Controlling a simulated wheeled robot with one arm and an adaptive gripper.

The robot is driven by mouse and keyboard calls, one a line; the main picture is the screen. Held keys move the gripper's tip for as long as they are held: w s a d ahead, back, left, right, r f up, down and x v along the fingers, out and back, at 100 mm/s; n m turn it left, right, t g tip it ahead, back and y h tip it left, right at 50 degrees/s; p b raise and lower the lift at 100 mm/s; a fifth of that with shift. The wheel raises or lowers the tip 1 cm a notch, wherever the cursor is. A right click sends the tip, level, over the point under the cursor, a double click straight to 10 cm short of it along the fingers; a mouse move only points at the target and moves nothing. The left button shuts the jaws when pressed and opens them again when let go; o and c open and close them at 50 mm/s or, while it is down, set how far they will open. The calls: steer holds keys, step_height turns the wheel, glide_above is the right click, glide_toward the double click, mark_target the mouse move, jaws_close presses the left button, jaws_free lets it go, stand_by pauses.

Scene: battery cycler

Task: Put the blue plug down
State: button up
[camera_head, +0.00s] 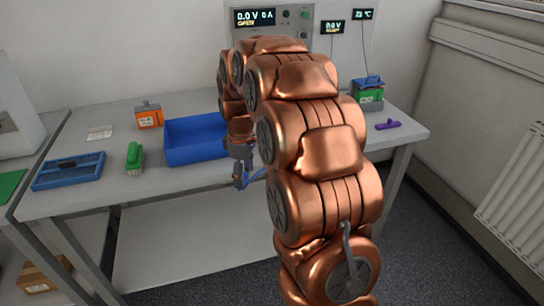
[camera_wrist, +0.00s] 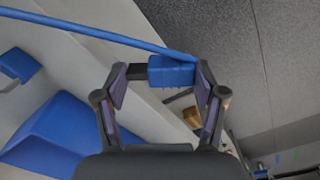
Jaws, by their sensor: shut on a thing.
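My gripper (camera_head: 240,180) hangs at the front edge of the grey table, just in front of the blue tray, partly beside my own arm. In the wrist view my gripper (camera_wrist: 160,84) is shut on the blue plug (camera_wrist: 172,72), a ribbed blue block held between the fingertips. A blue cable (camera_wrist: 95,33) runs from the plug's side toward the upper left. In the head view a bit of blue (camera_head: 256,175) shows beside the fingers; whether it is plug or cable I cannot tell.
The open blue tray (camera_head: 197,155) stands behind my gripper. An orange block (camera_head: 149,117), a green object (camera_head: 134,158) and a blue rack (camera_head: 68,171) are left of it. A green box (camera_head: 369,100) and a purple piece (camera_head: 388,125) are at right. Table space shows between rack and tray.

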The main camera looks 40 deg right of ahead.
steer(key=w+a+f+m, duration=0.1)
steer(key=a+f+m, duration=0.1)
steer(key=a, duration=0.3)
steer(key=w+a+f+m, duration=0.1)
steer(key=a+f+m, duration=0.2)
steer(key=a, duration=0.2)
steer(key=w+a+f+m, duration=0.2)
steer(key=a+f, duration=0.1)
steer(key=a, duration=0.2)
steer(key=shift+w+f+m, duration=0.1)
steer(key=shift+f+m, duration=0.2)
steer(key=shift+f, duration=0.15)
steer(key=shift+a, duration=0.15)
